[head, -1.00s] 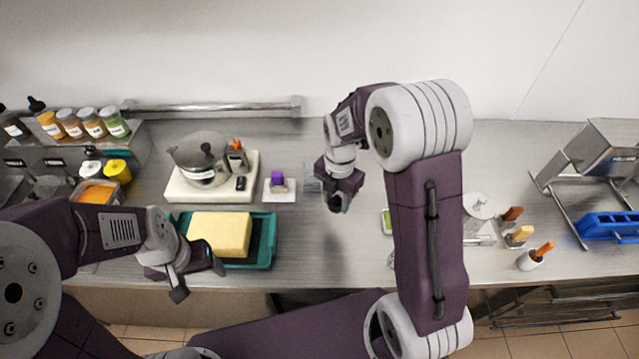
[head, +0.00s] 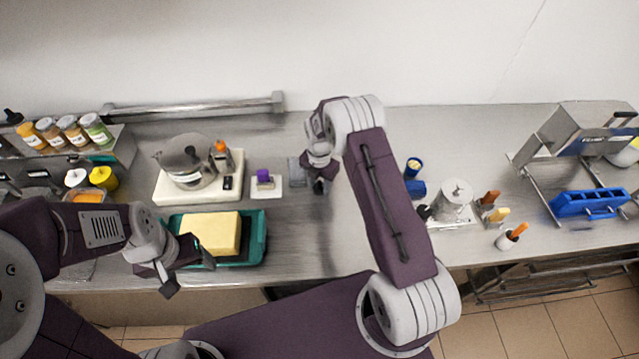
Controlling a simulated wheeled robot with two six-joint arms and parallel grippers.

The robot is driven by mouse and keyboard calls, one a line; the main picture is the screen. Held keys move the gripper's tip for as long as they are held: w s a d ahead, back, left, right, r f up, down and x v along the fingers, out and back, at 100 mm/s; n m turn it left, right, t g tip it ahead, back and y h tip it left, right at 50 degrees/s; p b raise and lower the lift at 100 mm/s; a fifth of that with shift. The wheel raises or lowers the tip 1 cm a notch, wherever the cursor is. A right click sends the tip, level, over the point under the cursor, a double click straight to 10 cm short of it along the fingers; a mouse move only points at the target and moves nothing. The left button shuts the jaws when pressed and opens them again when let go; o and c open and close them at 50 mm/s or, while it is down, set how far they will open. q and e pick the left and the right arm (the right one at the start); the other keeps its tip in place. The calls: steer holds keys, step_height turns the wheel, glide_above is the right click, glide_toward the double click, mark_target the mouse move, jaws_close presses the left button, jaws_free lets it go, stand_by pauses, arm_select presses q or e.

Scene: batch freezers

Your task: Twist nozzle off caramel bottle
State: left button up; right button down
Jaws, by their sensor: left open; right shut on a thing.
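My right gripper (head: 320,187) hangs over the middle of the counter, pointing down. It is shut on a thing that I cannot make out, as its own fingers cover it. My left gripper (head: 186,274) is open and empty at the front edge of the green tray. An orange-brown bottle with a black nozzle (head: 29,135) stands on the shelf at the far left. I cannot read its label, so I cannot tell whether it is the caramel bottle.
A green tray (head: 262,240) holds a yellow block. Behind it, a white board (head: 160,190) carries a metal pot. A purple-topped item (head: 263,176) sits on a small white plate. A metal canister (head: 457,197) and a blue rack (head: 590,203) stand right. My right forearm hides part of the counter.

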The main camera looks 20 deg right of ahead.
steer(key=shift+a+f, duration=0.1)
steer(key=c, duration=1.1)
jaws_free()
steer(key=shift+s, duration=0.1)
steer(key=shift+c, duration=0.2)
